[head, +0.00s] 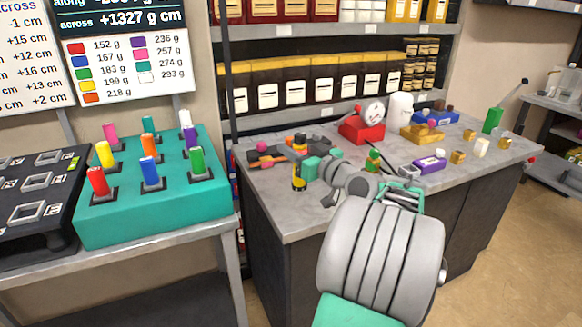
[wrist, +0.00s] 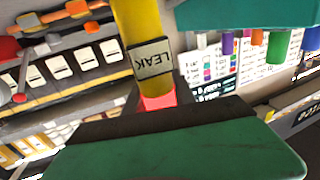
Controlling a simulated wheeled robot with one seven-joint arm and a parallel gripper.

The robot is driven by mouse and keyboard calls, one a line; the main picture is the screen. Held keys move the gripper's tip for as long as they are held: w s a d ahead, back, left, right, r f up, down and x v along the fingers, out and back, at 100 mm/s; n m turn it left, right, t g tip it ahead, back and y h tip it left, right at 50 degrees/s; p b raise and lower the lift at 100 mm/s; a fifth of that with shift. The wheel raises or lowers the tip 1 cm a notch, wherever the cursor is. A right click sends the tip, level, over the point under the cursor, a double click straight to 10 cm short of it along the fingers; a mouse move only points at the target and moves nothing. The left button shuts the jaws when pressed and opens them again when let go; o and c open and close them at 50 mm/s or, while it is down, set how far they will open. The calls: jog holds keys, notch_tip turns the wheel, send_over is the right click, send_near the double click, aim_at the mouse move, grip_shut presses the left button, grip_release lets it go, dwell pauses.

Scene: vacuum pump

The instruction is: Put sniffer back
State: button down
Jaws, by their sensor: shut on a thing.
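My gripper (head: 306,166) is above the left front part of the grey workbench (head: 330,212), with its teal parts beside a yellow and black upright tool (head: 298,184). In the wrist view a yellow cylinder with a label reading LEAK (wrist: 152,60) and a red end stands behind my large green finger (wrist: 180,150). I take this for the sniffer, and my gripper is shut on it. The finger hides the grip itself. I cannot tell which thing is the sniffer's holder.
Dark and orange items (head: 264,157) lie left of my gripper. A red stand with a white dial (head: 361,129), a brass piece (head: 421,134) and a purple box (head: 429,165) stand farther right. A teal block with coloured pegs (head: 150,215) is on the left table. The bench's front left is clear.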

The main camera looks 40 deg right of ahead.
notch_tip(320, 180, down, 7)
jog(key=w+d, duration=0.1)
jog(key=w, duration=0.1)
jog(key=shift+w+d+b, duration=0.2)
jog(key=shift+d+b, duration=0.05)
jog(key=shift+b, duration=0.2)
jog(key=c, duration=1)
grip_release()
jog(key=shift+r, duration=0.15)
jog(key=shift+c, duration=0.2)
jog(key=s+b, duration=0.3)
jog(key=s, duration=0.9)
jog(key=shift+a+r, duration=0.15)
